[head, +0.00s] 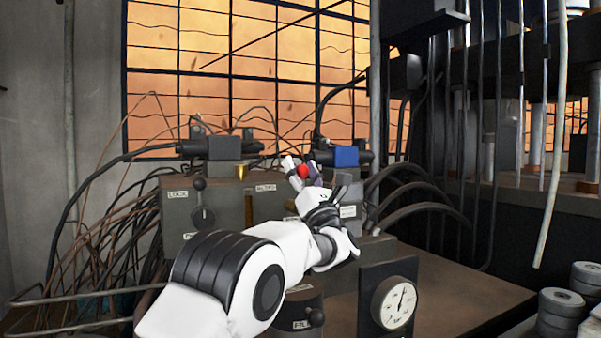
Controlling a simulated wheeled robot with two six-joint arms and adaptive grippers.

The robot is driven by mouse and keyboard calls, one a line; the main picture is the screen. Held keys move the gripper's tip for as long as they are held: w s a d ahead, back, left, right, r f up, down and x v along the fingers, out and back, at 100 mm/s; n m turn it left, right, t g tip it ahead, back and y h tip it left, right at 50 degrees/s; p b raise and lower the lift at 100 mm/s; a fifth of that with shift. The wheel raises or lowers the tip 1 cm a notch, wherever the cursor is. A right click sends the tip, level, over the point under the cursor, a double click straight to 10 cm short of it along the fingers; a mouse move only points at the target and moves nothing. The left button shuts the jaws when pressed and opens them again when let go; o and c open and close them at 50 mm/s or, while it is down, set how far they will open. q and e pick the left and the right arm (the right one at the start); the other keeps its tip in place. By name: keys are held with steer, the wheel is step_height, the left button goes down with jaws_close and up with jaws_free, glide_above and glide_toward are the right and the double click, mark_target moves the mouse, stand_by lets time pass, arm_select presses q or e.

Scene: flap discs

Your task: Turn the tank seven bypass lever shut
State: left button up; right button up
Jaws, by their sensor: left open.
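My left arm reaches in from the bottom. Its open gripper (303,174) is at the middle of the machine block. A red ball-shaped knob (304,171) shows at its fingers; the gripper hides what lies below it, and I cannot tell whether they touch. A black-knobbed lever (200,186) stands upright on the left front of the block, beside a small label. Another black knob (316,317) sits on a dark cylinder at the bottom. I cannot read any label as tank seven bypass. My right gripper is not in view.
Thick black hoses (425,211) curve right of the block, and loose cables (95,255) crowd the left. Grey discs (560,312) are stacked at lower right. The bench's right part is clear.

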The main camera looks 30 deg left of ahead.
arm_select(q)
step_height(320, 180, up, 10)
steer(key=shift+s+f, duration=0.1)
steer(key=shift+f, duration=0.15)
